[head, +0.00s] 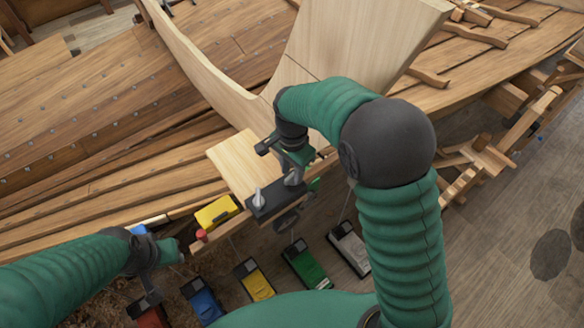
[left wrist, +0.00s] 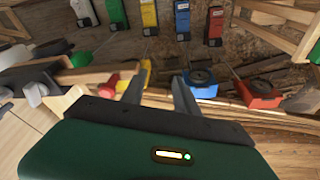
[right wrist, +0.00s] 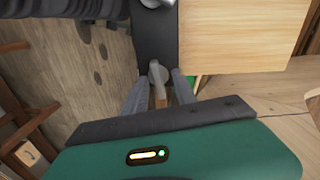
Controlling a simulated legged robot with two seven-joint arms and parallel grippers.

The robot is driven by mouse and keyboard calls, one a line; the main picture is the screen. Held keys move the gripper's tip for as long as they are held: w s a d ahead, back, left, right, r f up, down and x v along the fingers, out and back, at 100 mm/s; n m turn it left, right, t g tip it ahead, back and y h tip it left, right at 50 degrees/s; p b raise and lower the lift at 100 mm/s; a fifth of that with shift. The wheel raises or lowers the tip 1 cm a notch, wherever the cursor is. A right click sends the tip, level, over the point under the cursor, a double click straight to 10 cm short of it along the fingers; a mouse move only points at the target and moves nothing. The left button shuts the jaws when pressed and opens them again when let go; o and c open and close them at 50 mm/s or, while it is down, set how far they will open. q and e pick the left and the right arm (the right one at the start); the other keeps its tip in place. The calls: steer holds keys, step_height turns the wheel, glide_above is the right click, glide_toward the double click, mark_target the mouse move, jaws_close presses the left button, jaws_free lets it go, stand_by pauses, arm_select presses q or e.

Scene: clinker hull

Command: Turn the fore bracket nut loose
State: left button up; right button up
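A dark bracket (head: 270,206) is on the edge of a pale board at the hull. A grey metal nut with an upright handle (head: 258,198) stands at its left end, and a second grey nut (right wrist: 158,78) is at its other end. The views do not label which nut is the fore one. My right gripper (head: 294,177) is over the second nut. In the right wrist view its fingers (right wrist: 158,88) stand on either side of that nut, with small gaps. My left gripper (head: 148,301) is open and empty at lower left, above the tools; its fingers (left wrist: 161,84) are apart.
The pale board (head: 240,160) lies beside the hull planking (head: 110,130). A yellow box (head: 217,212) and a red-topped item (head: 201,236) are left of the bracket. Blue (head: 202,300), yellow (head: 255,281), green (head: 306,264) and grey (head: 348,248) devices hang or lie below. Trestles stand at right.

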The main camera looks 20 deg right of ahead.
steer(key=shift+s+f, duration=0.1)
steer(key=shift+s, duration=0.05)
steer(key=shift+d, duration=0.1)
jaws_close()
steer(key=shift+n, duration=0.3)
steer(key=n, duration=0.3)
steer(key=shift+n, duration=0.3)
steer(key=n, duration=0.5)
steer(key=shift+p, duration=0.35)
stand_by(0.4)
jaws_free()
